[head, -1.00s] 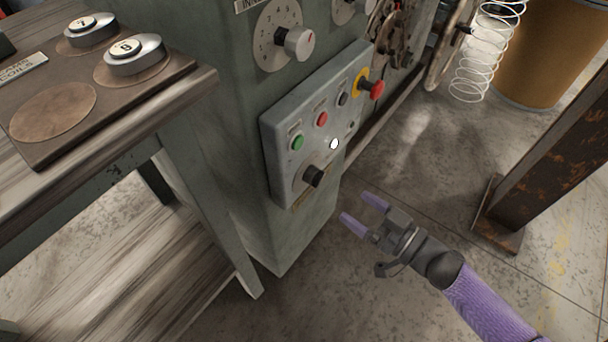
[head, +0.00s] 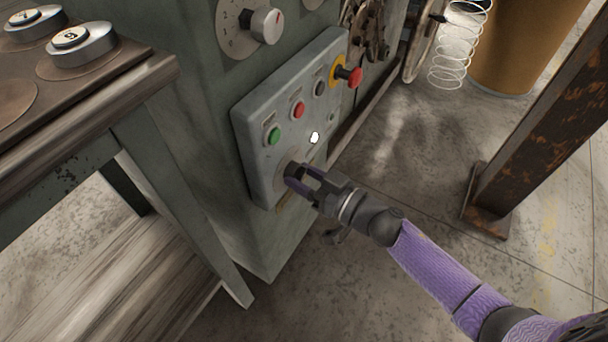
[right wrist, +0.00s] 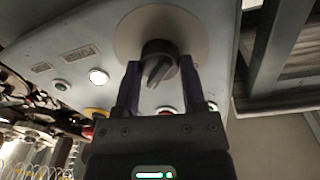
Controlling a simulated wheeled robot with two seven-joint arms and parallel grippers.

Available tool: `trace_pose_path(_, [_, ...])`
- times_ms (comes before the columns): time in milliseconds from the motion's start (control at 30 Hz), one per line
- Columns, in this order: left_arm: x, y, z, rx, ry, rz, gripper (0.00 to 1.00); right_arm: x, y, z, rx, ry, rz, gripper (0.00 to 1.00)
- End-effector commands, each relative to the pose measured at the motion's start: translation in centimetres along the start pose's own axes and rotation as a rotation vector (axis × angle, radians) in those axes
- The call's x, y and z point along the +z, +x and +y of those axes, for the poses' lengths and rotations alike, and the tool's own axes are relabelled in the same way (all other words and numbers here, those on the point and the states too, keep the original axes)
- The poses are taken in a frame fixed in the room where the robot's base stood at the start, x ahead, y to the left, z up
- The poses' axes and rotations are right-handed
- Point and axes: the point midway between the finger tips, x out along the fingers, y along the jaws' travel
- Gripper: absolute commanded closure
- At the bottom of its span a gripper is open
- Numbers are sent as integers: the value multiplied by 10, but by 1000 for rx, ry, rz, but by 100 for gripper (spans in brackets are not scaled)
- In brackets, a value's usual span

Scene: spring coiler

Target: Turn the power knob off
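The power knob is a black rotary knob on a pale round plate, low on the grey control panel (head: 262,100). In the head view it is mostly hidden by my right gripper (head: 297,178). In the right wrist view the knob (right wrist: 159,64) shows between the two dark fingers of my right gripper (right wrist: 160,72), its ridge slightly tilted. The fingers are open, one on each side of the knob, with narrow gaps showing. My left gripper is not in view.
The panel carries a green button (head: 273,136), a red button (head: 298,110), a lit white lamp (head: 314,138) and a red emergency stop (head: 354,77). A workbench (head: 120,75) stands at left, a rusty post (head: 530,130) at right. Floor between is clear.

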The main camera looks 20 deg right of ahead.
Motion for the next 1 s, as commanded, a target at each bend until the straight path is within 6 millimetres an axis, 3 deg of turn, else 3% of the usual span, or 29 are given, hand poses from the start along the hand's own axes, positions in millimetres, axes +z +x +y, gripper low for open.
trace_pose_path(33, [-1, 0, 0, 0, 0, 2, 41, 0, 0, 0, 0, 0, 0, 67])
trace_pose_path(200, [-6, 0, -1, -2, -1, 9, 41, 0, 0, 0, 0, 0, -1, 100])
trace_pose_path(567, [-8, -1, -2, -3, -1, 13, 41, 0, 0, 0, 0, -64, 3, 100])
trace_pose_path(1000, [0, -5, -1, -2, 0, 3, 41, 1, 0, 0, -4, -426, 27, 100])
